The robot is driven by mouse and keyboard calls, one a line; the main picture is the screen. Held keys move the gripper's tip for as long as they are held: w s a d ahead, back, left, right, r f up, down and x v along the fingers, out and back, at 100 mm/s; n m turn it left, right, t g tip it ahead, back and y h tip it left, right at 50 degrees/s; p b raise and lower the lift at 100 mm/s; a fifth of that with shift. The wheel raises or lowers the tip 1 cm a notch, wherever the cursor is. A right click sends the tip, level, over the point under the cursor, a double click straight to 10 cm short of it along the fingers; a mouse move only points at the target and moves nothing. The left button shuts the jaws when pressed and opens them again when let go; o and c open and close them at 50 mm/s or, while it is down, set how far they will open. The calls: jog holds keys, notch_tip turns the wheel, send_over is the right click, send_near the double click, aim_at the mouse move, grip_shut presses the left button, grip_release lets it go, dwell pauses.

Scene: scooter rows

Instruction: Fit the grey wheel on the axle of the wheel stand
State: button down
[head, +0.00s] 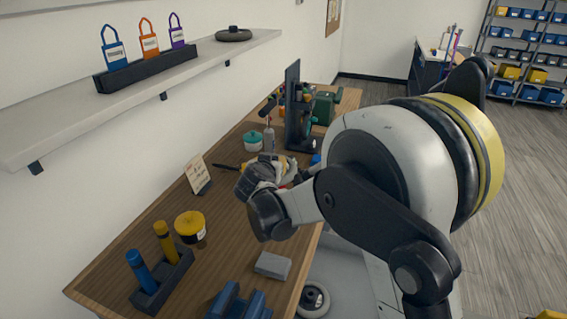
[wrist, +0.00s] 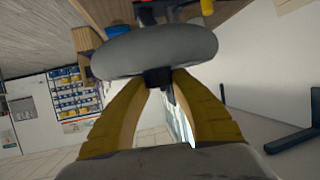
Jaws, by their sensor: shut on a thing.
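The grey wheel (wrist: 155,50) is in my gripper (wrist: 158,80), as the wrist view shows. The two yellow fingers close on a dark hub part at its near side, and the wheel sits just beyond the fingertips. In the head view my gripper (head: 262,175) is over the workbench, and I cannot make out the wheel there. A tall black upright stand (head: 292,95), which looks like the wheel stand, is on the bench beyond my gripper. The gripper is apart from it. Its axle is not clear.
The wooden bench (head: 240,235) carries a teal pot (head: 253,140), a card (head: 198,174), a yellow tub (head: 190,225), a block with blue and yellow cylinders (head: 163,280) and a grey block (head: 273,265). A wall shelf (head: 60,125) with tags and a dark wheel (head: 233,35) runs along the left.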

jog(key=shift+f+b, duration=1.7)
jog(key=shift+f, duration=1.15)
jog(key=shift+f+b, duration=0.3)
jog(key=shift+b, duration=0.3)
jog(key=shift+f+b, duration=3.4)
jog(key=shift+f, duration=0.8)
jog(key=c, duration=1.1)
grip_release()
jog(key=shift+s, duration=0.1)
jog(key=v, duration=1.2)
